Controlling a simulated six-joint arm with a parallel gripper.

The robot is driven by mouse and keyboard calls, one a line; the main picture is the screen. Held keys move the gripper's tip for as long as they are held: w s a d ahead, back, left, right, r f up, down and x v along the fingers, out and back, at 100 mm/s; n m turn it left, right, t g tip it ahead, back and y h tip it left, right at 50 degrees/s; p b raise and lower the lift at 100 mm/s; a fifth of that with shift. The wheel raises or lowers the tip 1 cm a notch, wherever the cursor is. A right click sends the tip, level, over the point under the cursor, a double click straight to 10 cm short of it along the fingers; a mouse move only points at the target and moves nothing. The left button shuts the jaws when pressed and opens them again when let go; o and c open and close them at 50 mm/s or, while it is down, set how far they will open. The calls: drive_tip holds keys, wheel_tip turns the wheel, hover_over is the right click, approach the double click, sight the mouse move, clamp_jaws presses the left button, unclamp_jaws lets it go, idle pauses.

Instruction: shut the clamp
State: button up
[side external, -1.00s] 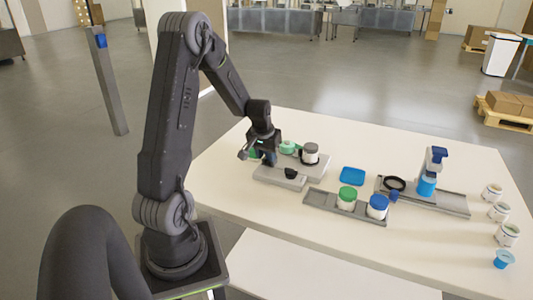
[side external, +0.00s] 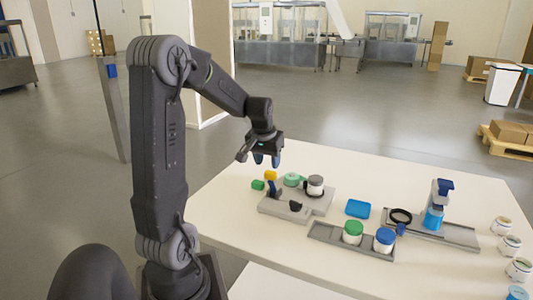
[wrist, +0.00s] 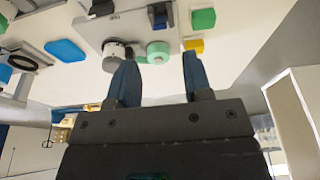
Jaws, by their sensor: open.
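The clamp station is a grey base (side external: 268,205) on the table. A white jar with a grey lid (side external: 315,186) stands on the base beside the green piece. Whether the green piece touches the jar I cannot tell. My gripper (side external: 266,160) is open and empty above the lever; its blue fingers (wrist: 158,75) are apart.
A green block (side external: 257,185) lies left of the base. A grey tray (side external: 325,234) holds a green-lidded jar (side external: 352,232) and a blue-lidded jar (side external: 384,240). Right of the base are a blue pad (side external: 358,209) and a blue dispenser (side external: 437,205). Several jars line the right edge.

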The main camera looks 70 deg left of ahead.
drive_tip(key=shift+v, duration=1.45)
drive_tip(key=d+r+m+t, duration=0.2)
drive_tip(key=d+r+m, duration=0.2)
drive_tip(key=d, duration=1.1)
drive_tip(key=s+d+m+t+h, duration=0.1)
drive_tip(key=s+d+m, duration=0.4)
drive_tip(key=d, duration=1)
drive_tip(key=s+h, duration=0.1)
drive_tip(key=s, duration=0.2)
drive_tip(key=shift+r, duration=0.35)
